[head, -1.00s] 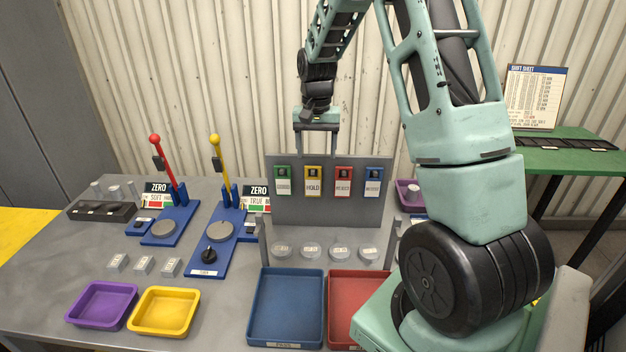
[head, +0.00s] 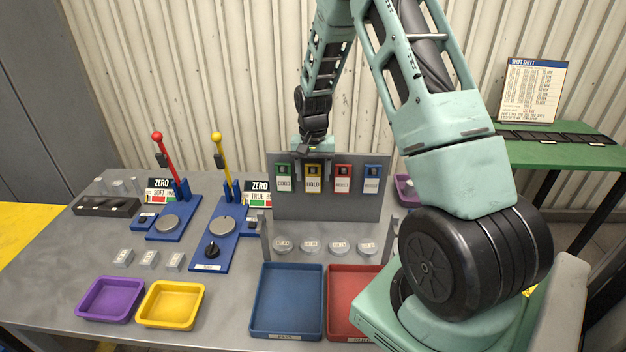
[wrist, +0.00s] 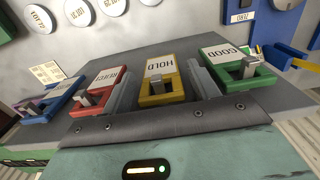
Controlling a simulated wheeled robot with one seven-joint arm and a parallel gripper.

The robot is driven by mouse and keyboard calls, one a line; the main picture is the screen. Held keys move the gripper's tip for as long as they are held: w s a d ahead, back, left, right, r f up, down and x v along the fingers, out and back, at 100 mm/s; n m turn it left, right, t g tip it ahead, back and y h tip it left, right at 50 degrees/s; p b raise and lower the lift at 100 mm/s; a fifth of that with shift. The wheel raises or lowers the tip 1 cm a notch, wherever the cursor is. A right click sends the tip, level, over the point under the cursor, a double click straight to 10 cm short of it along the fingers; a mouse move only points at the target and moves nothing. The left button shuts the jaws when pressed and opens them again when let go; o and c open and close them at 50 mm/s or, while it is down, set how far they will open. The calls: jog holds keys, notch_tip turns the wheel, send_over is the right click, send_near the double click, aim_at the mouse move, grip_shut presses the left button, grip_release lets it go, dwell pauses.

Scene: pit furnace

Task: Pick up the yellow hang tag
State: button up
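The yellow hang tag (head: 313,178), with a white HOLD label, hangs on the grey upright board (head: 300,210) between the green tag (head: 284,177) and the red tag (head: 343,178). My gripper (head: 313,158) is at the board's top, just above the yellow tag, pointing down. In the wrist view the yellow tag (wrist: 162,85) lies between my two grey fingers (wrist: 163,92), one on each side, with small gaps. The gripper is open. A metal peg shows at the tag's hole end.
A blue tag (head: 373,178) hangs at the board's right end. Several round labelled discs (head: 311,245) sit below the tags. A blue tray (head: 287,333) and a red tray (head: 352,334) stand in front. Levers on blue bases (head: 213,240) are at left.

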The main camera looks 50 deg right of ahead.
jog(key=c, duration=0.7)
jog(key=shift+r, duration=0.1)
